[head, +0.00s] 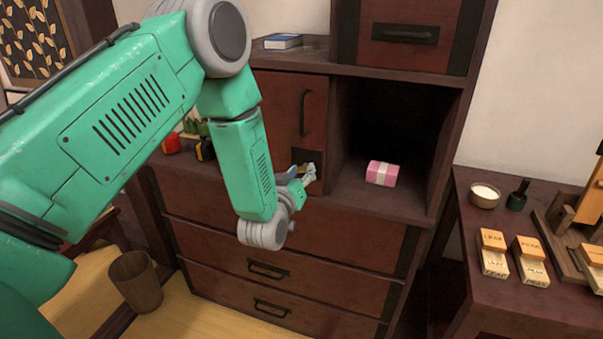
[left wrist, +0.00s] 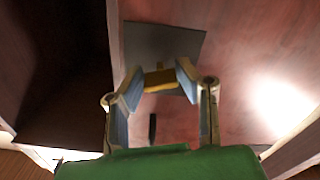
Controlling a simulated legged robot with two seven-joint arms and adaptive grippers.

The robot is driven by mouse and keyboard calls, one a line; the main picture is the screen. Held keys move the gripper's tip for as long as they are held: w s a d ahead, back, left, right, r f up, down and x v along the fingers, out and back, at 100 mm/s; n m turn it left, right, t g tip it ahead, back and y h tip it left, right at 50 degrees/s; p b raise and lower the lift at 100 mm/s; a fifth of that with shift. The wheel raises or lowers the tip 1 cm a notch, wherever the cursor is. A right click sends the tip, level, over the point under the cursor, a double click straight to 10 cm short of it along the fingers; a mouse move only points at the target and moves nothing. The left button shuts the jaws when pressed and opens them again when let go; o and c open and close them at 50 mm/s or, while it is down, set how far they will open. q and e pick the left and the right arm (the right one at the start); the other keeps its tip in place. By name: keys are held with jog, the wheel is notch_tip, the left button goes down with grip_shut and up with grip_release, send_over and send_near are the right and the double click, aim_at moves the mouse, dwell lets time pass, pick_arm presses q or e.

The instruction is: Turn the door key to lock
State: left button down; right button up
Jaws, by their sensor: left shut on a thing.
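The door key (left wrist: 160,78) is a yellow piece in the left wrist view, set against a dark square lock plate (left wrist: 165,40) on the reddish-brown cabinet door (left wrist: 235,60). My left gripper (left wrist: 160,82) is shut on the key, with one blue-padded finger on each side of it. In the head view the same door (head: 285,105) is closed, and my left gripper (head: 304,176) is at its lower right, in front of the plate. The key is mostly hidden there. My right gripper is not in view.
An open compartment right of the door holds a pink wrapped box (head: 382,173). A blue book (head: 283,41) lies on the shelf above. A side table (head: 520,305) at right bears a bowl (head: 484,195) and several blocks. A wooden bin (head: 135,281) stands on the floor.

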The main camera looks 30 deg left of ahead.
pick_arm(q)
jog(key=n, duration=0.3)
jog(key=shift+w+a+r+n+b, duration=0.2)
jog(key=shift+n+b, duration=0.1)
jog(key=shift+n, duration=0.1)
jog(key=n+b, duration=0.1)
jog(key=n, duration=0.2)
jog(key=shift+s+n, duration=0.1)
jog(key=shift+n, duration=0.3)
jog(key=n+b, duration=0.1)
jog(key=n, duration=0.2)
jog(key=shift+b, duration=0.3)
jog(key=shift+n+b, duration=0.7)
jog(key=shift+n, duration=1)
jog(key=c, duration=1.2)
grip_release()
jog(key=shift+f, duration=0.2)
jog(key=shift+s, duration=0.1)
